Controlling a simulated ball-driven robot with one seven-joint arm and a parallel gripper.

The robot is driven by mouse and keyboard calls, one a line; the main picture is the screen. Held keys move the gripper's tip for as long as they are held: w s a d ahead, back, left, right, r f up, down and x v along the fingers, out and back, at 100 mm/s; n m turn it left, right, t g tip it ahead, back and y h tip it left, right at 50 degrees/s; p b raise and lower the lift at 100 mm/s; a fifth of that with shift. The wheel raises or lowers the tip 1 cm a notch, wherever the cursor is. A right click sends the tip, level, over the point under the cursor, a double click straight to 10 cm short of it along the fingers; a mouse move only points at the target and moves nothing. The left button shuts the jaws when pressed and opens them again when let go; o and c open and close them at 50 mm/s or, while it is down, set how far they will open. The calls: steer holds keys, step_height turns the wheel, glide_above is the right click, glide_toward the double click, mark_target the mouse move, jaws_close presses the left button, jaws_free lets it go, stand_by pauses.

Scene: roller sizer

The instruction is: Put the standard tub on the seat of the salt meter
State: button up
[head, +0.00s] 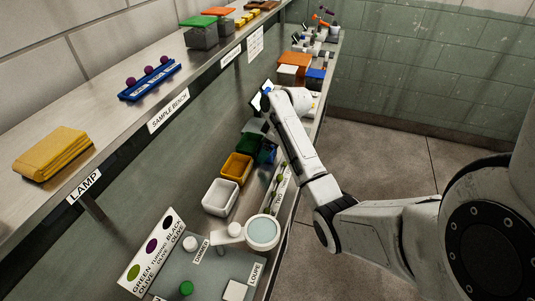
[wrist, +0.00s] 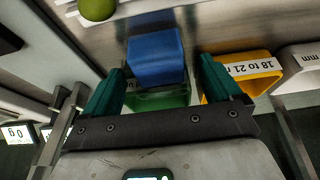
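My gripper (wrist: 158,85) is open in the wrist view, its two dark green fingers wide apart. A blue bin (wrist: 155,58) shows between and beyond the fingers, with a gap on each side. In the head view my gripper's end lies by the bins, partly hidden by my arm. I cannot pick out which thing is the standard tub. Small numeric displays (wrist: 15,134) show at the left of the wrist view; I cannot tell whether they belong to the salt meter, and no seat is clear.
The bench holds a white bin (head: 220,196), a yellow bin (head: 236,167) labelled 18 to 21 in the wrist view, and a green bin (wrist: 158,99). A round magnifier lamp (head: 262,232) stands in front. A shelf (head: 110,95) runs above. Open floor lies to the right.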

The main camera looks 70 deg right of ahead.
steer(key=shift+r, duration=0.1)
steer(key=c, duration=1.1)
